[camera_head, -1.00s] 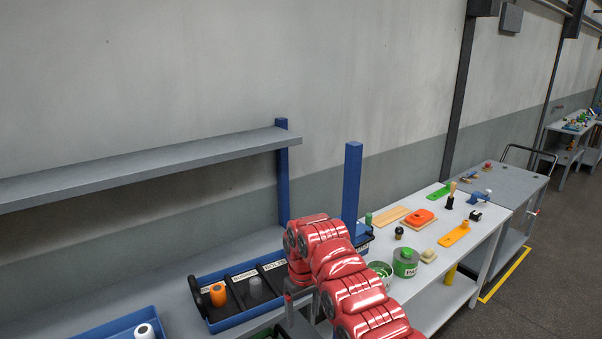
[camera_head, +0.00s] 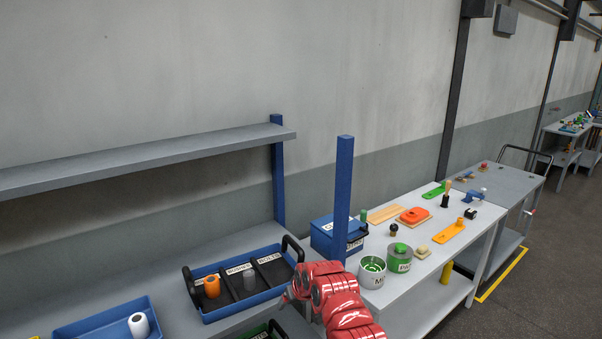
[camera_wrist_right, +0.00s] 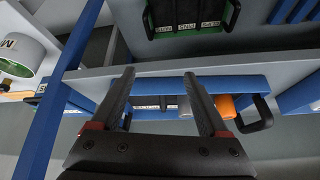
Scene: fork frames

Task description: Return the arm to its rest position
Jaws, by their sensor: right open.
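My right arm (camera_head: 338,300) is red and comes up from the bottom edge in the head view. Its gripper (camera_head: 288,297) shows small at the arm's left end, by the front right corner of a blue divided tray (camera_head: 236,309). In the wrist view the two dark fingers of my right gripper (camera_wrist_right: 160,78) stand apart with nothing held between them. The blue tray (camera_wrist_right: 172,85) shows beyond the fingers there. My left gripper is not in view.
The tray holds an orange roller (camera_head: 211,286) and a grey part (camera_head: 249,280). A blue post (camera_head: 343,200) stands just behind my arm. A blue box (camera_head: 321,236), a white can (camera_head: 372,272) and a green-grey can (camera_head: 398,258) stand nearby. A green tray (camera_wrist_right: 190,30) shows in the wrist view.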

